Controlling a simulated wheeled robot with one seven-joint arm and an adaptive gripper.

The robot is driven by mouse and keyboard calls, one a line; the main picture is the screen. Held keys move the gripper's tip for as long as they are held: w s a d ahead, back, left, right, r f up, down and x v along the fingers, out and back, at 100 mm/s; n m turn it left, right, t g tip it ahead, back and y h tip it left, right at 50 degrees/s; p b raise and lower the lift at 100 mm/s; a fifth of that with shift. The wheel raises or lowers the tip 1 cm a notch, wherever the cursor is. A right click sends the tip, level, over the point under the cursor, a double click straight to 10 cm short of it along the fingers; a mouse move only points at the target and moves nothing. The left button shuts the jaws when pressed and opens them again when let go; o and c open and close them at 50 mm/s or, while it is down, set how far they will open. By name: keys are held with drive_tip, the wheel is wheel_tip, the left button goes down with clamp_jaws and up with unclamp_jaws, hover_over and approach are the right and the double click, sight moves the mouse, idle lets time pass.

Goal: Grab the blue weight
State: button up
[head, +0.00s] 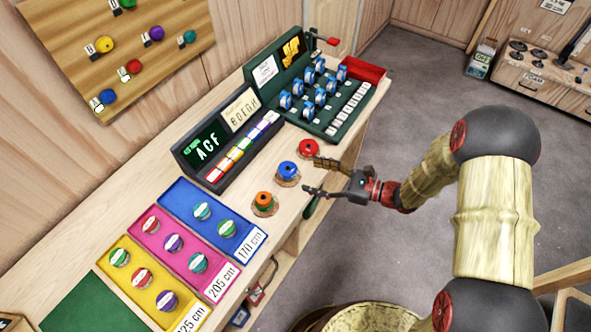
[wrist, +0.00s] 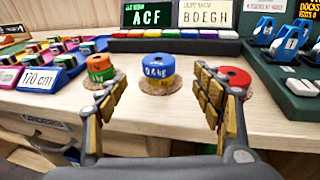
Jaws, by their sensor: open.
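The blue weight (head: 288,170) is a short round piece on a cork-like disc on the bench, between a red weight (head: 308,147) and an orange weight (head: 263,200). My gripper (head: 312,176) is open and empty, just on the room side of the blue weight, with its fingers pointing at it. In the wrist view the blue weight (wrist: 157,70) stands ahead, between the two spread fingers (wrist: 160,98), apart from both. The right finger partly covers the red weight (wrist: 236,77). The left finger is in front of the orange weight's disc (wrist: 100,68).
A dark console (head: 213,147) reading ACF and a green case (head: 330,115) of blue devices stand behind the weights. Blue, pink and yellow trays (head: 150,205) with round pieces lie to the left. The bench front edge (wrist: 60,108) is close below my gripper.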

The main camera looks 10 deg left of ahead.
sight(291, 169)
drive_tip(key=x, duration=0.2)
drive_tip(key=b+x, duration=0.1)
drive_tip(key=x, duration=0.2)
drive_tip(key=b+x, duration=0.1)
drive_tip(key=x, duration=0.1)
drive_tip(key=shift+a+r, duration=0.25)
drive_tip(key=shift+a, duration=0.1)
drive_tip(key=c, duration=1.5)
drive_tip(key=shift+r, duration=0.1)
drive_tip(key=shift+c, duration=0.5)
